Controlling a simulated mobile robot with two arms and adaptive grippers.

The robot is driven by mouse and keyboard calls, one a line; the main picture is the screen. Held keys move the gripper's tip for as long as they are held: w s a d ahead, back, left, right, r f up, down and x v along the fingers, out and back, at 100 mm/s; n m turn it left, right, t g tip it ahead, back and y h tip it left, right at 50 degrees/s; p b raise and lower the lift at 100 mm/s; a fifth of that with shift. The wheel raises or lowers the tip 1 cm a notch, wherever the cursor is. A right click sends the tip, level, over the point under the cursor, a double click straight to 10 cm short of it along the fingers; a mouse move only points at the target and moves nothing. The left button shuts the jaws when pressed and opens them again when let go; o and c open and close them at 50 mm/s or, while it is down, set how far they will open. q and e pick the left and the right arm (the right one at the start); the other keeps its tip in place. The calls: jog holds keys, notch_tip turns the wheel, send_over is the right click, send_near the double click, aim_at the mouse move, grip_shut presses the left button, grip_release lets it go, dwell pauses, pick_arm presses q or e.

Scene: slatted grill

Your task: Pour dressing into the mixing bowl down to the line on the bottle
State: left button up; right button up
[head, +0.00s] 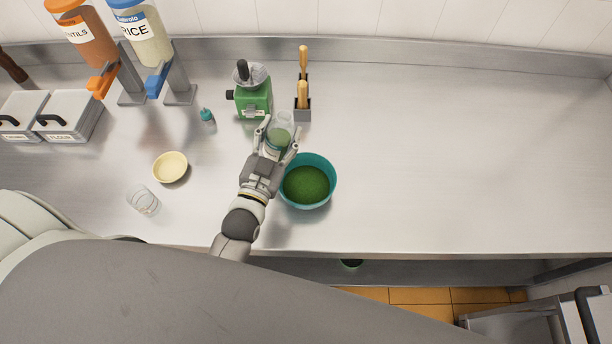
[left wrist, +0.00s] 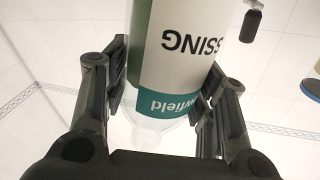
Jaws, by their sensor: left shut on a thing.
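My left gripper (head: 277,137) is shut on the dressing bottle (head: 281,121), a clear bottle with green contents. It holds the bottle behind and slightly left of the mixing bowl (head: 331,170). The bowl is teal and has green contents in it. In the left wrist view the dressing bottle (left wrist: 180,50) sits between the fingers (left wrist: 160,85), its white and teal label upside down in the picture. A clear part of the bottle shows below the label there. No stream is visible. The line on the bottle cannot be made out. My right gripper is not in view.
A green grinder-like device (head: 252,100) and a holder with wooden-handled tools (head: 302,113) stand behind the gripper. A cream bowl (head: 170,167), an empty glass (head: 143,200) and a small teal bottle (head: 207,117) are to the left. The counter's right side is clear.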

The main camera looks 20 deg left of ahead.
aim_at(282, 156)
pick_arm(q)
jog(key=shift+w+d+m, duration=0.15)
jog(key=shift+m, duration=0.45)
jog(key=shift+d+f+m+b, duration=0.1)
jog(key=shift+f+m+b, duration=0.4)
jog(key=shift+f+b, duration=0.4)
jog(key=shift+s+d+f+m+t+b, duration=0.2)
jog(key=shift+m+t+b, duration=0.25)
jog(key=shift+b, duration=0.55)
jog(key=shift+m, duration=0.35)
jog(key=shift+d+f+m+h+b, duration=0.15)
jog(key=shift+d+m+h+b, duration=0.15)
jog(key=shift+m+b, duration=0.35)
notch_tip(282, 156, down, 2)
jog(key=m+b, duration=0.1)
jog(key=b, duration=0.1)
jog(key=m+b, duration=0.1)
jog(key=b, duration=0.1)
jog(key=shift+a+f+t+h, duration=0.15)
jog(key=shift+t+h, duration=0.1)
jog(key=shift+h, duration=0.15)
jog(key=shift+a+m, duration=0.1)
jog(key=shift+m, duration=0.15)
jog(key=shift+w, duration=0.2)
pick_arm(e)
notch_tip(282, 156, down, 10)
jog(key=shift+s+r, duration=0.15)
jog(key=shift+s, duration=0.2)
